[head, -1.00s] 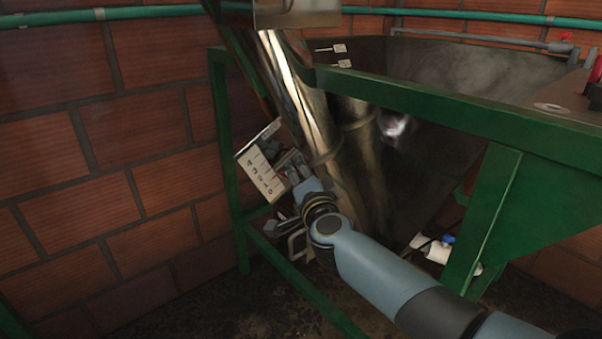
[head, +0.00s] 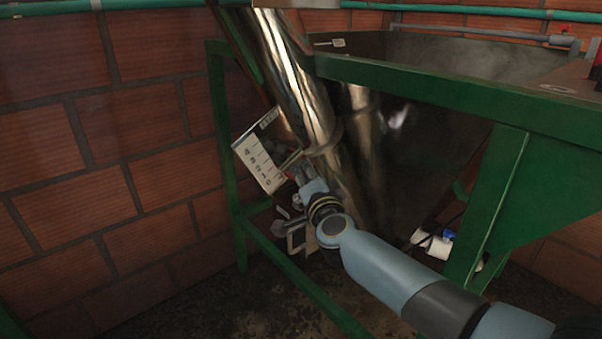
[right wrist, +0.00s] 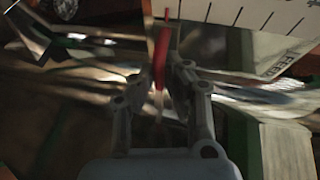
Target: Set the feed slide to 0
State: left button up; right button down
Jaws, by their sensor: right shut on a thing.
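A white scale plate (head: 260,164) with marks numbered from 4 at the top to 0 at the bottom is fixed beside the slanted shiny metal tube (head: 300,85). Part of this plate also shows at the upper right of the right wrist view (right wrist: 262,22). My right gripper (head: 300,178) is beside the lower end of the scale, near the tube. In the right wrist view, its fingers (right wrist: 160,85) are shut on a thin red handle (right wrist: 161,52), which I take to be the feed slide's. The exact slide reading is too small to tell. My left gripper is out of view.
A green frame stands around the tube, with a thick beam (head: 450,95) above my right arm and a low rail (head: 300,280) below. A brick wall (head: 100,150) is close on the left. A grey tank (head: 430,75) stands behind the beam.

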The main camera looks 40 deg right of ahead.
jog(key=shift+s+f, duration=0.1)
jog(key=shift+f, duration=0.2)
jog(key=c, duration=1.5)
grip_release()
jog(key=shift+d+f, duration=0.1)
jog(key=shift+d, duration=0.05)
jog(key=shift+o, duration=0.6)
jog(key=v, duration=1.2)
